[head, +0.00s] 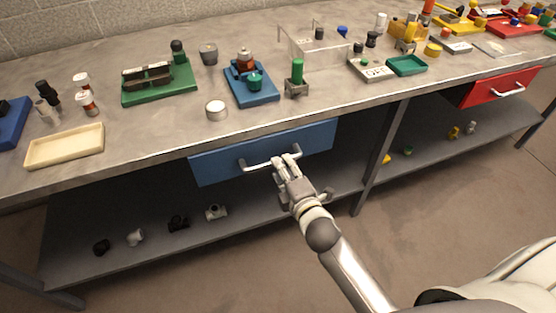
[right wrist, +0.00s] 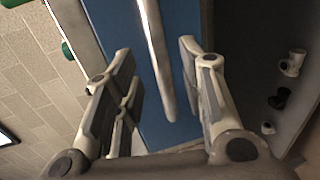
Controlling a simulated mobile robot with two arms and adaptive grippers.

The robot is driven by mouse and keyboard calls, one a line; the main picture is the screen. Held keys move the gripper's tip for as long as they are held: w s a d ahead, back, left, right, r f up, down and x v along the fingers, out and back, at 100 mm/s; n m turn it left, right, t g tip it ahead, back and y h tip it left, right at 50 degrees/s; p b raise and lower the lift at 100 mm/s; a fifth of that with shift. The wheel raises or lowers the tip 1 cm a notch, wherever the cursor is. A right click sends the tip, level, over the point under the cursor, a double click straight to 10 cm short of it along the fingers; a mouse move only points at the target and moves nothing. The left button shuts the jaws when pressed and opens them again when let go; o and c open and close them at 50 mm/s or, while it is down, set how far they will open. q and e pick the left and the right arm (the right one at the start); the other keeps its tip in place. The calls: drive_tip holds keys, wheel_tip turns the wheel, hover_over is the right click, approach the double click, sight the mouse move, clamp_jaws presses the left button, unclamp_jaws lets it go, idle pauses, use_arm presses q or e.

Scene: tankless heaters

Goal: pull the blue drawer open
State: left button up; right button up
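The blue drawer (head: 221,166) is under the front edge of the grey workbench, and its front looks closed against the bench. Its pale metal bar handle (head: 258,164) runs across the front. My right gripper (head: 283,164) is at the right part of this handle. In the right wrist view the gripper (right wrist: 157,55) is open, with the handle bar (right wrist: 157,60) between its fingers. A gap shows on both sides of the bar, and the blue front (right wrist: 130,22) is behind it. My left gripper is not in view.
The bench top (head: 150,125) above carries a cream tray (head: 65,147), a white-topped round jar (head: 216,110) and a blue board (head: 262,97). A lower shelf (head: 120,250) with small fittings lies below. A bench leg (head: 380,155) stands right of the drawer. A red drawer (head: 485,92) is farther right.

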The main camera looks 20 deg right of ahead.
drive_tip(key=shift+x, duration=2.2)
clamp_jaws()
